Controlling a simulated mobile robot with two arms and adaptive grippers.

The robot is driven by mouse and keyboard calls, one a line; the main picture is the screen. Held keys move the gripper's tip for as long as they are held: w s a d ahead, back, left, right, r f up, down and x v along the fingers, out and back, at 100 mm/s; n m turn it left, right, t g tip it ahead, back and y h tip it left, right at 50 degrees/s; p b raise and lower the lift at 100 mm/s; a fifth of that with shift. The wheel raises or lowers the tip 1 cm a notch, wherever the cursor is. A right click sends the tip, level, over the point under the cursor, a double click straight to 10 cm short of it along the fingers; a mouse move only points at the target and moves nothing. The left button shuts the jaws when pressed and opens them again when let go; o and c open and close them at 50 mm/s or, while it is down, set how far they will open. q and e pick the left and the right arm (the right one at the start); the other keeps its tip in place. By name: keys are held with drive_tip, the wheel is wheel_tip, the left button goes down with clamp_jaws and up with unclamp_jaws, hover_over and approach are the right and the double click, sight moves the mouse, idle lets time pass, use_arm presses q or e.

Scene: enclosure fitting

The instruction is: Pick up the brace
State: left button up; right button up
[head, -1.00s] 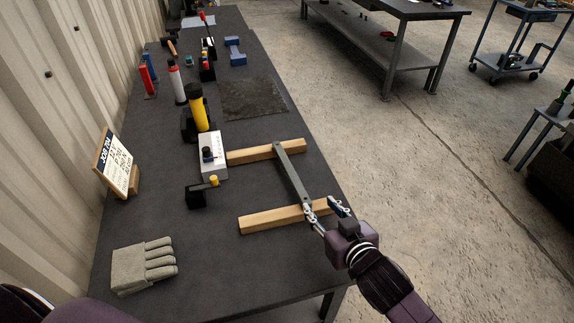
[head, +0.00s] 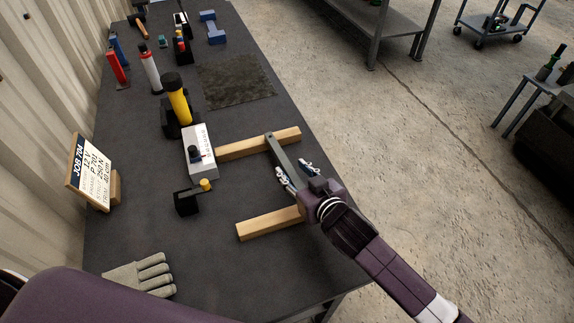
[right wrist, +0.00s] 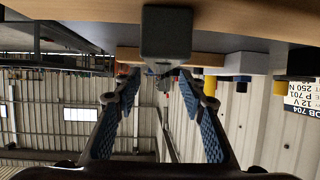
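The brace is a dark grey bar (head: 281,153) lying across two wooden blocks, the far block (head: 240,148) and the near block (head: 268,224). My right gripper (head: 297,172) is at the near part of the bar, with one finger on each side of it. In the right wrist view the bar's end (right wrist: 166,32) lies in line with the gap between the blue-padded fingers (right wrist: 158,78), which stand apart. I cannot tell whether either finger touches the bar. A purple arm link of mine crosses the lower left; my left gripper is not in view.
A white box with a dark knob (head: 201,160) stands by the far block's left end. A black block with a yellow knob (head: 187,202), a job sign (head: 88,170), a yellow cylinder (head: 178,103) and a glove (head: 143,276) are further left. The table's right edge is close to my gripper.

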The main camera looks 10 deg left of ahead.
sight(286, 164)
drive_tip(key=shift+p+x, duration=0.35)
drive_tip(key=shift+x, duration=1.95)
drive_tip(key=shift+f, duration=0.1)
clamp_jaws()
